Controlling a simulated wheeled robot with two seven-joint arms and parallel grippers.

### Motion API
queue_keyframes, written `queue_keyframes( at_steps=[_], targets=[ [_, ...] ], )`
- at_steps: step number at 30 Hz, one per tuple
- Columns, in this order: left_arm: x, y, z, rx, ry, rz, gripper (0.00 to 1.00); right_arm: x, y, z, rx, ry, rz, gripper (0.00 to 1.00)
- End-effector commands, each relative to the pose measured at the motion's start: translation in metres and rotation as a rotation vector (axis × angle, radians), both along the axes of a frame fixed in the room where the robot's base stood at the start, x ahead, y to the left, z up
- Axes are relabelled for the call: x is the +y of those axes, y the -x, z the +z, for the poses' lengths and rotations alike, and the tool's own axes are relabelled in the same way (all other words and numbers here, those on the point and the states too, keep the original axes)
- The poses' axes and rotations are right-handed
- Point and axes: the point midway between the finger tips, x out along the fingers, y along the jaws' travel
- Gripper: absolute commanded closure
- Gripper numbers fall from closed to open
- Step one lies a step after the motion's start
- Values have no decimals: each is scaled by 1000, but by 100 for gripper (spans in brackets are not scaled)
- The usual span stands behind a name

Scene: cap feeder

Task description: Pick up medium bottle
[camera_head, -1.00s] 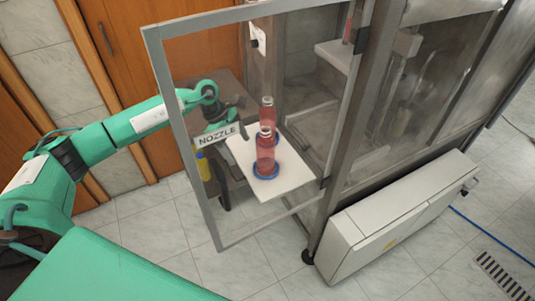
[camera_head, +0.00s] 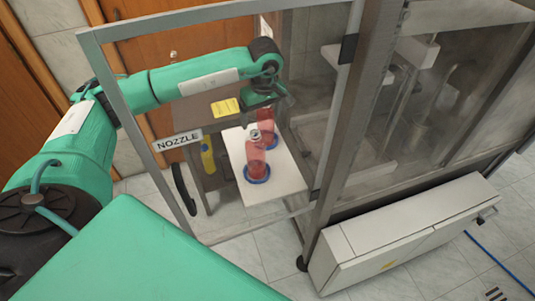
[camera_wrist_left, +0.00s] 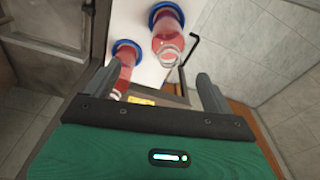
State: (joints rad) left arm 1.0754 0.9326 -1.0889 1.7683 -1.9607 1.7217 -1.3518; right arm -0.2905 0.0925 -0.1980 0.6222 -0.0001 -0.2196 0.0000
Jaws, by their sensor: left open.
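Two reddish see-through bottles stand upright on blue round bases on a white board. In the head view the front bottle (camera_head: 256,163) overlaps the back bottle (camera_head: 267,122). Which one is medium, I cannot tell. My left gripper (camera_head: 268,100) is above and beside the back bottle, its fingers partly hidden there. In the left wrist view the gripper (camera_wrist_left: 156,90) is open and empty, its fingers apart. One bottle (camera_wrist_left: 125,60) lies close to the left finger, and the other (camera_wrist_left: 167,36) is beyond the gap. My right gripper is not in view.
The white board (camera_head: 283,183) stands behind a framed clear door panel labelled NOZZLE (camera_head: 178,140); my left arm reaches past the frame. The glazed machine (camera_head: 440,100) is to the right, with a pale box (camera_head: 400,228) at its foot. A yellow bottle (camera_head: 208,157) is left of the board.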

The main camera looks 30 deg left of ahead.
Motion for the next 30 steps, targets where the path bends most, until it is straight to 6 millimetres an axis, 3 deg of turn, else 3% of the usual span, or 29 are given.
queue_keyframes(
  at_steps=[4,12,20,24,30],
  targets=[
    [4,1,-26,7,-2,2,13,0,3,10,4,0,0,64],
    [9,-2,-71,4,1,2,13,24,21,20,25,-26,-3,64],
    [12,0,-88,6,0,3,13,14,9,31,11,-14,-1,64],
    [15,3,-106,5,0,4,13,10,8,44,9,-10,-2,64],
    [18,1,-128,2,1,2,13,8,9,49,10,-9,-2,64]
  ],
)
